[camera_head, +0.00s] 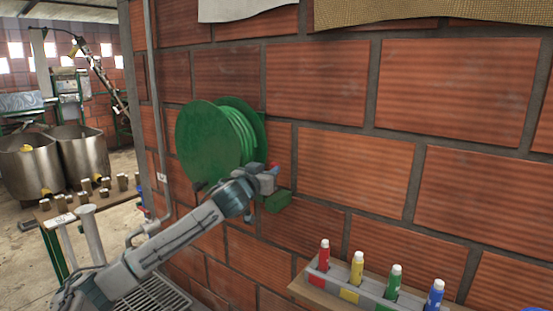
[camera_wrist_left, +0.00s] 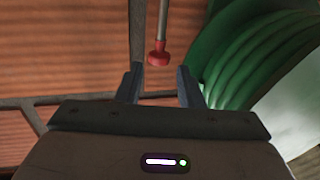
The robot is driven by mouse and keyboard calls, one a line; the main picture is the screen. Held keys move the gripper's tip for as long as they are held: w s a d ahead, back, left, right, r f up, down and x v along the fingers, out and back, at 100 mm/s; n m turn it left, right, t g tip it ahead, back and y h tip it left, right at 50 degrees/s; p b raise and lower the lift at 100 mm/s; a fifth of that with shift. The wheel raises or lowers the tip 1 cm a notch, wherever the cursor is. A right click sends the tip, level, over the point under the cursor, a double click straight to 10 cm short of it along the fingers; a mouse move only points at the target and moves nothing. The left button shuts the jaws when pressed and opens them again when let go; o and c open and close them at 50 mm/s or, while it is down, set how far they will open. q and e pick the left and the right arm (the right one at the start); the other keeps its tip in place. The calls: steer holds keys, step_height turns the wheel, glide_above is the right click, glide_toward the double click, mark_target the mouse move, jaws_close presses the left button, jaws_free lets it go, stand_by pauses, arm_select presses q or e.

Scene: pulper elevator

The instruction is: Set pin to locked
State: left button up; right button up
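A pin with a red knob (camera_wrist_left: 158,56) on a thin metal rod shows at the top middle of the left wrist view. In the head view a small red spot (camera_head: 273,165) at my left gripper (camera_head: 268,181) is probably this knob. A green hose reel (camera_head: 205,140) hangs on the brick wall; its coiled hose (camera_wrist_left: 265,50) fills the upper right of the wrist view. My left gripper (camera_wrist_left: 159,86) is open, with the knob just beyond its two fingertips and nothing held between them. I cannot tell whether the pin is locked. My right gripper is not in view.
A grey rack (camera_head: 350,286) with several coloured bottles stands on a wooden shelf at the lower right. A green block (camera_head: 279,201) sits just below my left gripper. A table (camera_head: 75,206) with small cups and steel tanks (camera_head: 84,155) stand at the left.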

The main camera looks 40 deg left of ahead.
mark_target(273, 166)
arm_select(q)
steer(key=p+x, duration=0.3)
steer(key=x, duration=0.3)
steer(key=shift+w+a+p, duration=0.1)
steer(key=shift+w+p, duration=0.1)
steer(key=shift+p, duration=0.1)
steer(key=shift+w, duration=0.3)
steer(key=shift+a, duration=0.1)
steer(key=shift+f, duration=0.1)
jaws_close()
